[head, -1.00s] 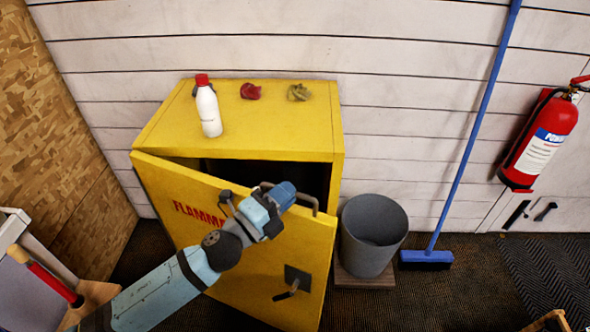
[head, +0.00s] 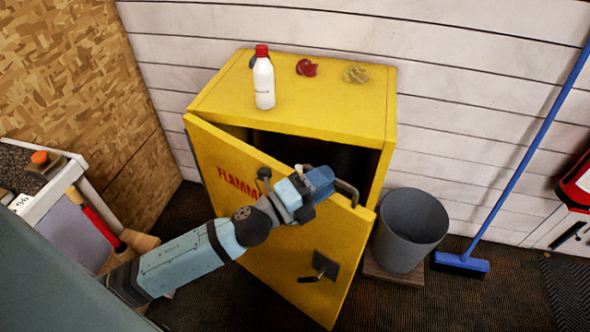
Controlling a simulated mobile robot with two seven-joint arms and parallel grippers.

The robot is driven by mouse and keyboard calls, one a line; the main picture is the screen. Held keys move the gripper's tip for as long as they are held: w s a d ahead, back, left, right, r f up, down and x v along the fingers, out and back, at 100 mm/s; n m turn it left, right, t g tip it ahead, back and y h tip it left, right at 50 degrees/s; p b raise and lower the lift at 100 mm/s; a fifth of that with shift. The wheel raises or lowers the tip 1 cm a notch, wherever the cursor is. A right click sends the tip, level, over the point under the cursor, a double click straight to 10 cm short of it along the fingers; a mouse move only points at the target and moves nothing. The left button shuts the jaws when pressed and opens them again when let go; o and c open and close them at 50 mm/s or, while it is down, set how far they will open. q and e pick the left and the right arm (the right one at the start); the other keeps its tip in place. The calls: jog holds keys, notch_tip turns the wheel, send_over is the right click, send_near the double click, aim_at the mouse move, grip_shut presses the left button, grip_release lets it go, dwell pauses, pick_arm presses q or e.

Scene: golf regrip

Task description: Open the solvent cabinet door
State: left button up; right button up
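The yellow solvent cabinet (head: 300,100) stands against the white wall. Its door (head: 235,175), with red "FLAMMABLE" lettering partly covered by my arm, is hinged at the left and stands partly open. A dark gap shows between the door's top edge and the cabinet body. My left gripper (head: 322,183) is at the grey bar handle (head: 348,192) near the door's upper right corner and appears closed around it; the fingertips are largely hidden. A black latch plate with a lever (head: 322,267) sits lower on the door. My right gripper is not in view.
A white bottle with a red cap (head: 264,80), a red crumpled item (head: 306,68) and a yellowish one (head: 356,74) rest on the cabinet top. A grey bin (head: 411,230) stands close right of the door. A blue broom (head: 461,263) leans beyond it. A cart (head: 60,205) is at left.

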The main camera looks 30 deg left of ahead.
pick_arm(q)
jog(key=b+v, duration=0.3)
jog(key=v, duration=1)
jog(key=shift+f, duration=0.1)
